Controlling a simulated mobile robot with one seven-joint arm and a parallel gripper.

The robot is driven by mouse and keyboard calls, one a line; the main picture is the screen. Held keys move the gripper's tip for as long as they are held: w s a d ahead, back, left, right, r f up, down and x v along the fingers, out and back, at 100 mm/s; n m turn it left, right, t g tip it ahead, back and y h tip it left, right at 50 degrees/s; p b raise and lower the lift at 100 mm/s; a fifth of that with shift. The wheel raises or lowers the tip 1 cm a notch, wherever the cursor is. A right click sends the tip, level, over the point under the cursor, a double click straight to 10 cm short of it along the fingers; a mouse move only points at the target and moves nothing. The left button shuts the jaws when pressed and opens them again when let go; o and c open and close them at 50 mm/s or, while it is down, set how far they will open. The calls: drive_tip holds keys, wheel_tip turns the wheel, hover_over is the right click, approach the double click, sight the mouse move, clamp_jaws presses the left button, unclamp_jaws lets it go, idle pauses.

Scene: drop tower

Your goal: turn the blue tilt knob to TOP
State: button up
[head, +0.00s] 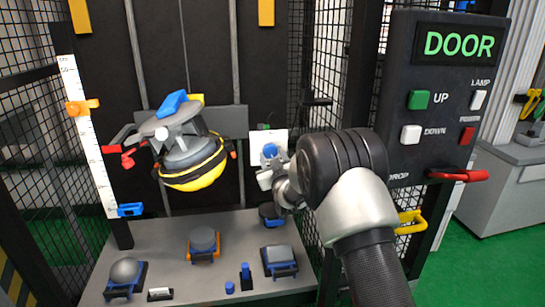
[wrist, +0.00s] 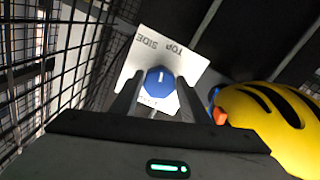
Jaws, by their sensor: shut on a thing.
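The blue tilt knob (wrist: 160,82) sits on a white label plate (wrist: 190,62) in the wrist view. My gripper (wrist: 158,92) has one finger on each side of the knob and is shut on it. A short white mark on the knob points up in the picture, towards the edge with the words SIDE and TOP. I cannot tell exactly which word it lines up with. Lettering at the plate's lower edge is partly hidden. In the head view the knob (head: 270,150) shows on its plate (head: 258,138), with my gripper (head: 267,168) in front.
A yellow and grey carriage (head: 195,165) hangs left of the knob, and its yellow body is close to my right finger in the wrist view. A DOOR control panel (head: 440,110) stands right. Black mesh walls enclose the tower.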

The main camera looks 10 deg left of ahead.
drive_tip(key=shift+m, duration=1.6)
drive_tip(key=o, duration=1)
drive_tip(key=shift+o, duration=0.2)
drive_tip(key=p+v, duration=0.2)
drive_tip(key=v, duration=1.5)
drive_tip(key=shift+s, duration=0.25)
drive_tip(key=shift+r, duration=0.1)
